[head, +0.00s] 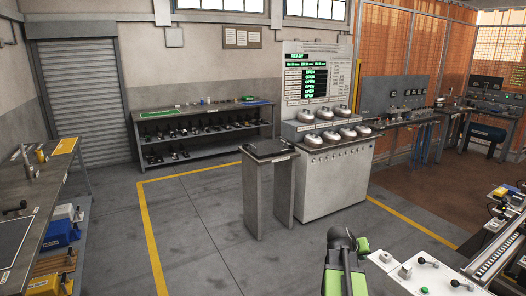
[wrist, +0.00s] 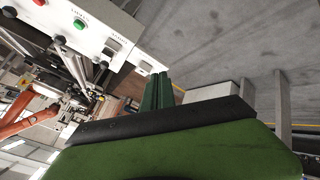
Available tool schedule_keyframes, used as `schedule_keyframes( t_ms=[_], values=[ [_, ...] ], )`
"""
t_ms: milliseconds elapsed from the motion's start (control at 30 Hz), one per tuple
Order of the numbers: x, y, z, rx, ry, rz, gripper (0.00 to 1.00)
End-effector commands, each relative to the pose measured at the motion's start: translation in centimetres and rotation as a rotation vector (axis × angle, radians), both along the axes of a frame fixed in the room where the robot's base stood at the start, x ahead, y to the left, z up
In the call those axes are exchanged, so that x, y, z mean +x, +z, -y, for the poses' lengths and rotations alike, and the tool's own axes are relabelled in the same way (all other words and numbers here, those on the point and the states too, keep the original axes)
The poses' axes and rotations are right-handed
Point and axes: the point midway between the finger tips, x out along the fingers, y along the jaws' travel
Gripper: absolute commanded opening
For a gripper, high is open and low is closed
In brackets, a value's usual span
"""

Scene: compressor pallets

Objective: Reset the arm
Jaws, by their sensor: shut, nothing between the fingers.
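My gripper shows in the wrist view as two dark green fingers (wrist: 158,92) lying close together, with nothing between them. The green and black body of my wrist fills the bottom of that view. In the head view my own arm (head: 345,262), black with green parts, rises at the bottom, right of centre. The fingertips cannot be made out there. The arm shows against bare floor, with no object in its grasp.
A white control panel with levers (head: 410,268) stands close to the right of my arm. A small metal table (head: 270,151) and a grey cabinet (head: 335,185) stand ahead. A workbench (head: 40,215) runs along the left. The floor (head: 200,225) between is clear.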

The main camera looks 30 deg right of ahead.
Motion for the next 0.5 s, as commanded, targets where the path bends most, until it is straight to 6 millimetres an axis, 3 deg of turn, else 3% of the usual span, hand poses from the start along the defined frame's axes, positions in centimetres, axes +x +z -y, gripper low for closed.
schedule_keyframes(
  t_ms=[33,100,233,367,400,500],
  values=[
    [3.0,-0.1,-3.9,0.022,0.062,0.001,0.00],
    [6.2,-0.5,-9.2,0.060,0.138,-0.001,0.00],
    [10.5,-1.4,-19.8,0.148,0.274,-0.024,0.00],
    [12.3,-2.5,-31.1,0.258,0.407,-0.073,0.00],
    [12.3,-2.9,-34.6,0.295,0.447,-0.095,0.00],
    [11.1,-3.8,-42.4,0.397,0.533,-0.162,0.00]
  ],
)
